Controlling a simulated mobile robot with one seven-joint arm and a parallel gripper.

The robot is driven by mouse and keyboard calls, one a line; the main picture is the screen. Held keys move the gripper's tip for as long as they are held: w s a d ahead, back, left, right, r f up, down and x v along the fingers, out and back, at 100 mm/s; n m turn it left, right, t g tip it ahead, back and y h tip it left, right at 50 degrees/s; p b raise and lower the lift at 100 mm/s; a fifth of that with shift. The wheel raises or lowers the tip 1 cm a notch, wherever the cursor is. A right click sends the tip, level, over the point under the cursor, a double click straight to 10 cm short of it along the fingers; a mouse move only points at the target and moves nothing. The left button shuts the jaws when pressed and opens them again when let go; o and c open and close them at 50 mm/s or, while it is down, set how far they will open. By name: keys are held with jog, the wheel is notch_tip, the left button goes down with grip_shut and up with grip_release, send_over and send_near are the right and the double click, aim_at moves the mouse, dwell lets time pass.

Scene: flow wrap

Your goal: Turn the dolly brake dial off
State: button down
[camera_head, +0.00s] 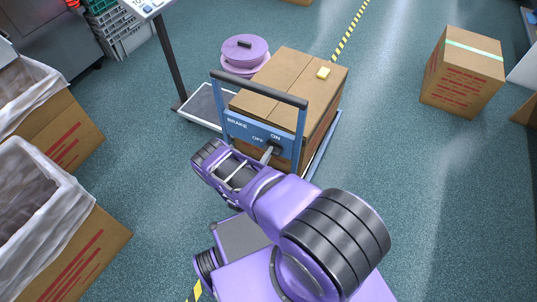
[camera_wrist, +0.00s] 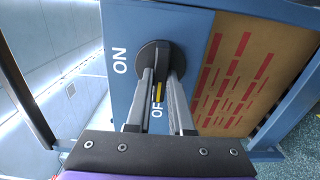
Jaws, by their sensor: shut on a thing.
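The brake dial (camera_wrist: 147,55) is a round black knob on the blue dolly panel (camera_head: 240,129), marked BRAKE, OFF and ON. In the wrist view, the ON label is left of the dial and the OFF label is below it, partly hidden by a finger. A yellow mark (camera_wrist: 159,92) shows between the fingers, on the OFF side. My gripper (camera_wrist: 162,70) is shut on the dial's grip, one finger on each side. In the head view, my gripper (camera_head: 268,153) reaches the dial from the lower left, and the dial is partly covered.
The dolly carries a cardboard box (camera_head: 310,100) behind its blue handle frame (camera_head: 260,88). A lilac spool (camera_head: 245,50) stands behind it, and a post (camera_head: 168,60) stands to the left. Lined cartons (camera_head: 85,240) stand at the left. Floor to the right is clear up to another box (camera_head: 462,75).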

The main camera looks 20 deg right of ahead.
jog(key=c, duration=0.8)
grip_release()
